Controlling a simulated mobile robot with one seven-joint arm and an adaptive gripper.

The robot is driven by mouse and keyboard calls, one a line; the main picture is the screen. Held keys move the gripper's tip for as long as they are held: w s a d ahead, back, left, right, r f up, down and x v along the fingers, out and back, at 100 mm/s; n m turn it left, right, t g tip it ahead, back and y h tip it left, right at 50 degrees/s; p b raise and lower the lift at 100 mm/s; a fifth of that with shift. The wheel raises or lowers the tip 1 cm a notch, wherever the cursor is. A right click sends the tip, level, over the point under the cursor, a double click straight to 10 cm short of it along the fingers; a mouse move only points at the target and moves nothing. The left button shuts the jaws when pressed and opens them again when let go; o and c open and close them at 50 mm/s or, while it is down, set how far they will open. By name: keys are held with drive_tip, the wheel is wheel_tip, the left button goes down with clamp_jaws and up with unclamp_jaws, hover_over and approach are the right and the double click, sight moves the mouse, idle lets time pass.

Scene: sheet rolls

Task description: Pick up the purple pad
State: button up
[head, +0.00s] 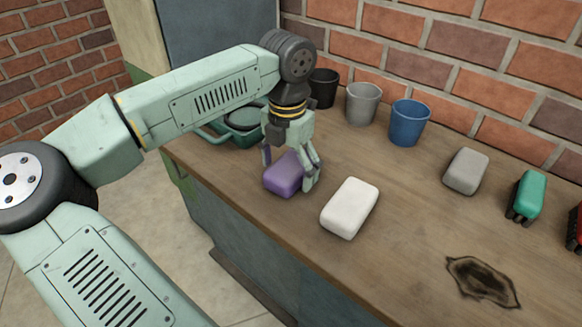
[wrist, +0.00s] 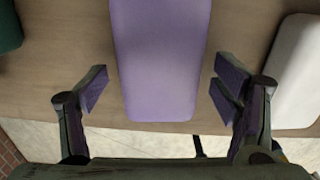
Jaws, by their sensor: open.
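The purple pad (head: 284,174) lies on the wooden worktop near its front edge, under my gripper (head: 291,170). In the wrist view the purple pad (wrist: 160,60) is a smooth rounded block that runs up out of the top of the picture. My gripper (wrist: 160,92) is open, with one finger on each side of the pad's near end. A gap shows between each finger and the pad in the wrist view. I cannot tell how far the fingertips are above the worktop.
A white pad (head: 350,207) lies close to the right of my gripper. A grey pad (head: 466,171) and a green brush-like block (head: 527,195) lie further right. Black (head: 323,88), grey (head: 363,103) and blue (head: 409,122) cups stand behind. A dark green container (head: 243,118) stands behind left. A burn mark (head: 483,281) stains the worktop.

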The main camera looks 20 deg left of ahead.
sight(288, 166)
drive_tip(key=shift+c, duration=0.6)
drive_tip(key=c, duration=1.1)
wheel_tip(288, 166, up, 10)
drive_tip(key=shift+r+b, duration=0.1)
drive_tip(key=shift+b, duration=0.6)
drive_tip(key=o, duration=0.6)
drive_tip(key=c, duration=0.5)
